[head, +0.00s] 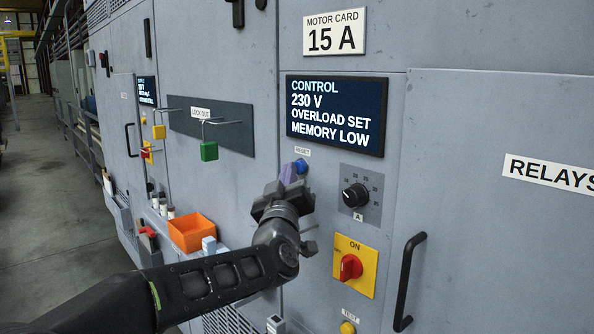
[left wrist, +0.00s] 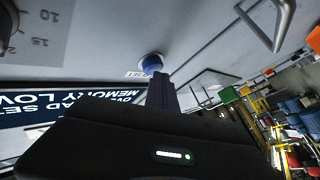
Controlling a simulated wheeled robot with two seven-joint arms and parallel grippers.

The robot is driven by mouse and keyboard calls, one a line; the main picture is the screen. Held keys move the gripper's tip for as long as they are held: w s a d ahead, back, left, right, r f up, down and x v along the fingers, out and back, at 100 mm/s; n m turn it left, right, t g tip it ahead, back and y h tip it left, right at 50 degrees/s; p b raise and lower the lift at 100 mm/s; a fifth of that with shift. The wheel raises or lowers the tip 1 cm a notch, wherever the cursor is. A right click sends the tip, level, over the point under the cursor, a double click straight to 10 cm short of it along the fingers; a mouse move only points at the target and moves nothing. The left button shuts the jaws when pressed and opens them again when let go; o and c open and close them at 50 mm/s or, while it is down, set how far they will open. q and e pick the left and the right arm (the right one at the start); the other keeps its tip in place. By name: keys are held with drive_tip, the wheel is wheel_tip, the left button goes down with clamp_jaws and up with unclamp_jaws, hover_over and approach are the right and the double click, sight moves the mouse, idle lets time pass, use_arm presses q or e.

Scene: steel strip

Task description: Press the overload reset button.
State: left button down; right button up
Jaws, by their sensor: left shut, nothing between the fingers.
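The blue reset button (head: 301,166) sits on the grey cabinet face under a small RESET label (head: 302,152). My left gripper (head: 288,174) is shut and empty, its fingertips right beside the button in the head view. In the left wrist view the button (left wrist: 152,62) shows just beyond the tips of the shut fingers (left wrist: 160,80), which cover part of it. I cannot tell whether the tips touch it. The display (head: 336,115) above reads CONTROL, 230 V, OVERLOAD SET, MEMORY LOW. My right gripper is not in view.
A black rotary dial (head: 355,195) and a red switch on a yellow plate (head: 350,267) are right of my gripper. A black door handle (head: 409,281) stands out farther right. Lockout hooks with a green padlock (head: 209,151) and an orange bin (head: 192,232) are to the left.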

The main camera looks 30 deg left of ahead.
use_arm(q)
drive_tip(key=shift+s+a, duration=0.15)
drive_tip(key=shift+s, duration=0.4)
drive_tip(key=shift+s+a+b, duration=0.25)
drive_tip(key=shift+s+b, duration=0.15)
drive_tip(key=shift+s, duration=0.4)
drive_tip(key=shift+s+a+b, duration=0.2)
drive_tip(key=shift+s+b, duration=0.2)
drive_tip(key=shift+s, duration=0.4)
drive_tip(key=shift+s+a+b, duration=0.25)
drive_tip(key=shift+s+b, duration=0.15)
drive_tip(key=shift+s, duration=0.4)
